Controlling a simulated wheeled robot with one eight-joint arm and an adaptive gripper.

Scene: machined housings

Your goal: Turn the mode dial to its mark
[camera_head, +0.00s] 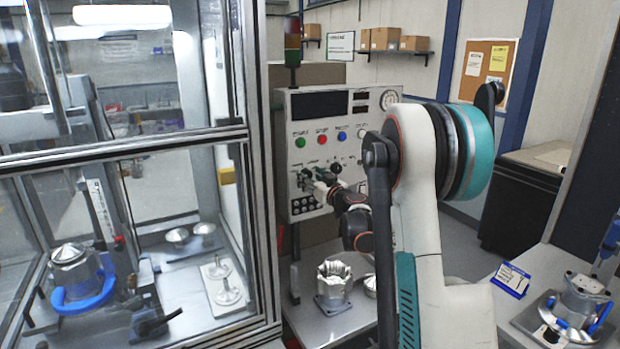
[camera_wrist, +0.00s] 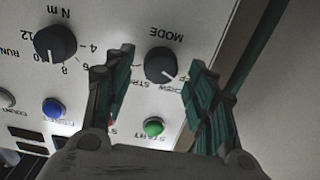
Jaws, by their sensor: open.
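The mode dial (camera_wrist: 160,65) is a round black knob with a white pointer line, below an upside-down MODE label in the wrist view. Its pointer faces the lower right, toward small lettering partly hidden by a finger. My gripper (camera_wrist: 160,60) is open, with one finger on each side of the dial and a visible gap to each. I cannot tell how deep the fingertips reach along the knob. In the head view my gripper (camera_head: 318,184) is at the control panel (camera_head: 318,106), and the mode dial is hard to make out there.
A larger black N m dial (camera_wrist: 55,44) sits beside the mode dial. A green button (camera_wrist: 153,127) and a blue button (camera_wrist: 53,108) are close by; a red one is mostly hidden by a finger. A glass enclosure (camera_head: 120,150) stands left; a metal housing (camera_head: 333,290) sits below the panel.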

